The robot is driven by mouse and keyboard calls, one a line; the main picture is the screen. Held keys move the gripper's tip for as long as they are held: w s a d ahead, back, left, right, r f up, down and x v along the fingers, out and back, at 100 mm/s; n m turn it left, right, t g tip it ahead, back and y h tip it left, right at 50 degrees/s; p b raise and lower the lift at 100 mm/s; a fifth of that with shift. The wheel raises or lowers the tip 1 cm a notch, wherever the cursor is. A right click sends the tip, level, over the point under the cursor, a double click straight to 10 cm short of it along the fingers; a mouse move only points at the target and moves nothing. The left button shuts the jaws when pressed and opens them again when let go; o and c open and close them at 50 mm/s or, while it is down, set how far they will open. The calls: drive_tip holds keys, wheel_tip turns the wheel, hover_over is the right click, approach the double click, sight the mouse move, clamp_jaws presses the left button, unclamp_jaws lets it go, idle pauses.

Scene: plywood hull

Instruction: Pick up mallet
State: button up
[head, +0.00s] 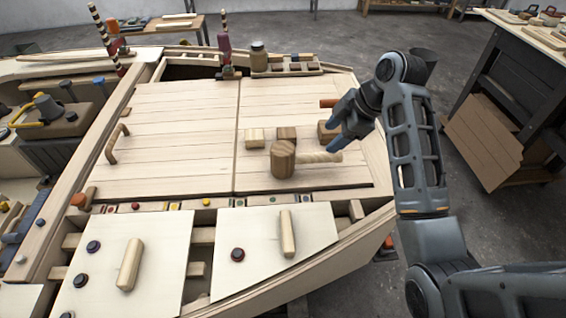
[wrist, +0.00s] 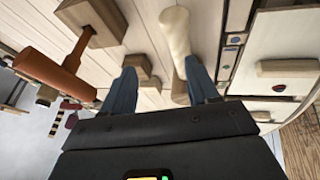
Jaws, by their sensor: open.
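The mallet (head: 283,160) lies on the plank deck, with a dark brown round head and a pale wooden handle pointing right. In the wrist view its handle (wrist: 175,35) runs down between my fingers in the picture, close to the right finger. Its head is not visible there. My gripper (head: 334,143) is open and empty, just by the handle on its far side in the head view. In the wrist view my gripper (wrist: 160,82) shows two blue-grey fingers spread apart. Whether a finger touches the handle is unclear.
A brown block (head: 328,131), a dark block (head: 287,133) and a pale block (head: 255,138) stand close beyond the mallet. White panels with wooden handles (head: 288,233) are in front. The deck's left half is mostly bare.

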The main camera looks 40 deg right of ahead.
sight(313, 155)
drive_tip(key=a, duration=0.1)
drive_tip(key=a+n+g, duration=0.1)
drive_tip(key=a, duration=0.1)
drive_tip(key=shift+w+a+f+y, duration=0.1)
drive_tip(key=shift+a+y, duration=0.05)
drive_tip(key=shift+y, duration=0.25)
drive_tip(key=shift+x, duration=0.85)
drive_tip(key=shift+s+p+x, duration=0.2)
drive_tip(key=shift+p+x, duration=0.35)
drive_tip(key=shift+x, duration=2.5)
drive_tip(key=shift+a, duration=0.1)
drive_tip(key=shift+c, duration=0.4)
clamp_jaws()
